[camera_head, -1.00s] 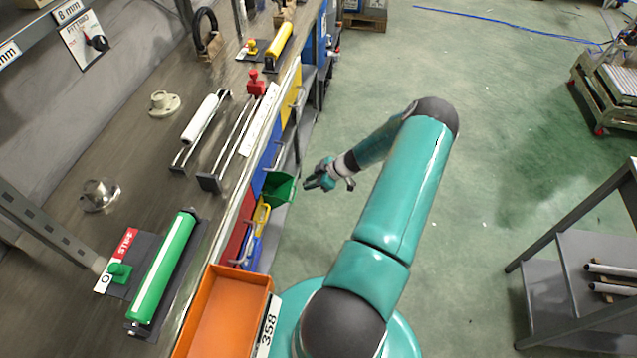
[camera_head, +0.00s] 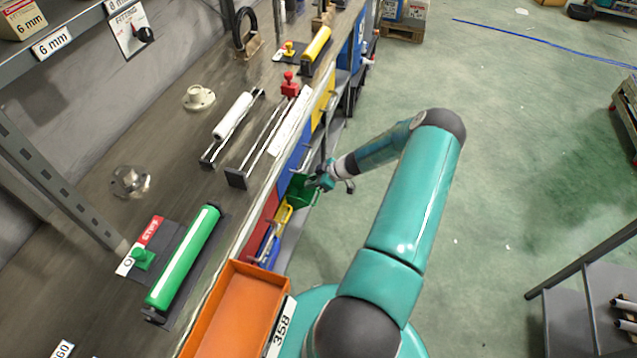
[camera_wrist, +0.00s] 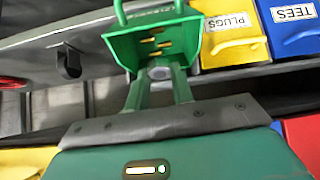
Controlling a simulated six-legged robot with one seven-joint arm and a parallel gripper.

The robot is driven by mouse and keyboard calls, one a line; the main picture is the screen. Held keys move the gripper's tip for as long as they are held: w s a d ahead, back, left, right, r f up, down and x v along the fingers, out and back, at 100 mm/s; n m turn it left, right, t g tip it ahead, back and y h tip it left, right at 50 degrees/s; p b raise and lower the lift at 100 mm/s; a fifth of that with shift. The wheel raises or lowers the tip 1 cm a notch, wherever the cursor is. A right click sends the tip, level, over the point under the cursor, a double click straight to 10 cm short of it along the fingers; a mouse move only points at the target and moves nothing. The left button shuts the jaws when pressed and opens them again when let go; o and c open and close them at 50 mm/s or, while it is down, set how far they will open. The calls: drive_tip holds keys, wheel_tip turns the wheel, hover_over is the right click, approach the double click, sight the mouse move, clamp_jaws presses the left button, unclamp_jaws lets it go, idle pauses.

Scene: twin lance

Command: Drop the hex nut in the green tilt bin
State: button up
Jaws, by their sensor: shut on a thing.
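The green tilt bin (camera_head: 301,191) hangs open at the front edge of the bench, and in the wrist view the bin (camera_wrist: 118,45) shows several small brass-coloured pieces inside. My gripper (camera_head: 318,183) is at the bin's open side in the head view. In the wrist view my gripper (camera_wrist: 160,78) has its two green fingers shut on a grey hex nut (camera_wrist: 160,72). The nut appears at the bin's near lip; I cannot tell whether it is over the inside. The nut is too small to make out in the head view.
A yellow PLUGS bin (camera_wrist: 232,50) and a blue TEES bin (camera_wrist: 290,42) are right of the green bin in the wrist view. An orange tray (camera_head: 238,312) sits at the bench front. Open green floor (camera_head: 500,170) lies right of my arm.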

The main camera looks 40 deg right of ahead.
drive_tip(key=shift+w+a, duration=0.1)
drive_tip(key=shift+w, duration=0.1)
drive_tip(key=o, duration=1)
drive_tip(key=shift+o, duration=0.2)
drive_tip(key=shift+s+r, duration=0.1)
drive_tip(key=v, duration=1.3)
drive_tip(key=shift+s+r, duration=0.2)
